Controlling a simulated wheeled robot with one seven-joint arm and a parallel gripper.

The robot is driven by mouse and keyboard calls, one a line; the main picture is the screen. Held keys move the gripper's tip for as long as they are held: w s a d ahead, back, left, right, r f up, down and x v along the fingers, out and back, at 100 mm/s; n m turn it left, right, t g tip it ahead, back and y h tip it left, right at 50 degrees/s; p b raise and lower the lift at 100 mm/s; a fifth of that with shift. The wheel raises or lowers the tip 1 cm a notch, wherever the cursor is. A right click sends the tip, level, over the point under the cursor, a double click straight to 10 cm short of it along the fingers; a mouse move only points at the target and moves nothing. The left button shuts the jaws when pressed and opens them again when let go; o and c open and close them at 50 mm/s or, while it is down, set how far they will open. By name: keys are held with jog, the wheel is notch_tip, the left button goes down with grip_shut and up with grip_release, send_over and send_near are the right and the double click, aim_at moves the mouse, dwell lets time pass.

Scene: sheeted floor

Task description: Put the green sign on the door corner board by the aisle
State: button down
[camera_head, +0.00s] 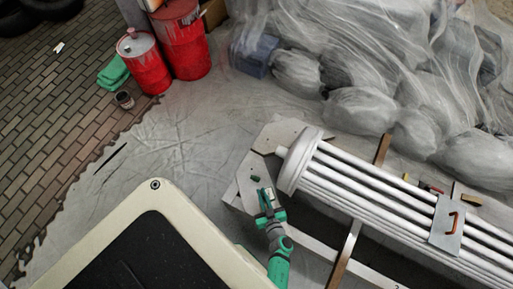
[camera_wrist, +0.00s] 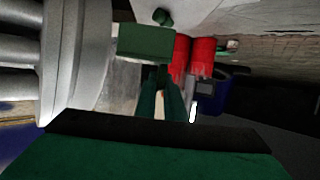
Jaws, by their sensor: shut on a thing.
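My gripper (camera_head: 267,197) is low over the left end of a pale board. In the wrist view my gripper (camera_wrist: 162,70) is shut on a flat green rectangular piece, the green sign (camera_wrist: 146,43), which sticks out past the fingertips. The sign is hard to make out in the head view. The pale angular board (camera_head: 231,196) lies left of a white column, its corner toward the open floor. A small dark green piece (camera_head: 255,178) lies on this board and also shows in the wrist view (camera_wrist: 162,17). I cannot tell whether the held sign touches the board.
The white fluted column (camera_head: 370,190) lies close on the right, with a metal plate (camera_head: 447,226) on it. Sheeted sacks (camera_head: 360,110) are behind. Red drums (camera_head: 180,40) and a green cloth (camera_head: 113,73) stand at upper left. Open sheeted floor (camera_head: 190,140) lies left of the board.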

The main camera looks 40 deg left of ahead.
jog(key=a+f, duration=0.1)
jog(key=f, duration=0.1)
jog(key=w+a+f, duration=0.1)
jog(key=a+f, duration=0.1)
jog(key=f, duration=0.1)
jog(key=a+f, duration=0.1)
jog(key=f, duration=0.1)
jog(key=shift+w+a+f, duration=0.15)
jog(key=shift+a, duration=0.25)
jog(key=shift+f, duration=0.8)
jog(key=shift+f, duration=0.15)
jog(key=c, duration=1.8)
grip_release()
jog(key=shift+c, duration=0.2)
jog(key=v, duration=1.1)
jog(key=shift+d, duration=0.1)
jog(key=shift+s+d+r, duration=0.3)
jog(key=shift+d, duration=0.05)
